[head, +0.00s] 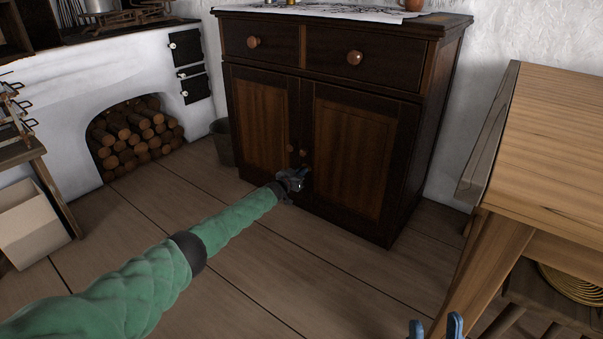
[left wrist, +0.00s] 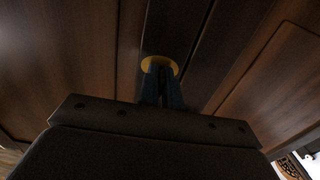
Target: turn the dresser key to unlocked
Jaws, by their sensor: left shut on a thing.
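The dark brown dresser (head: 345,130) stands against the back wall with both of its doors shut. My left gripper (head: 300,178) is at the lower middle of the doors, near the seam between them. In the left wrist view its blue fingers (left wrist: 162,92) are close together in front of a round brass-coloured piece (left wrist: 160,63). They are shut on the dresser key, which is mostly hidden between them; I cannot tell its turn angle. My right gripper (head: 436,327) shows only as two blue fingertips at the bottom right, apart and empty.
Two round wooden door knobs (head: 303,153) sit just above my left gripper. A wooden table (head: 555,130) stands at the right, with a stool under it. A dark bucket (head: 222,143) and the white stove (head: 70,95) are at the left. The floor before the dresser is clear.

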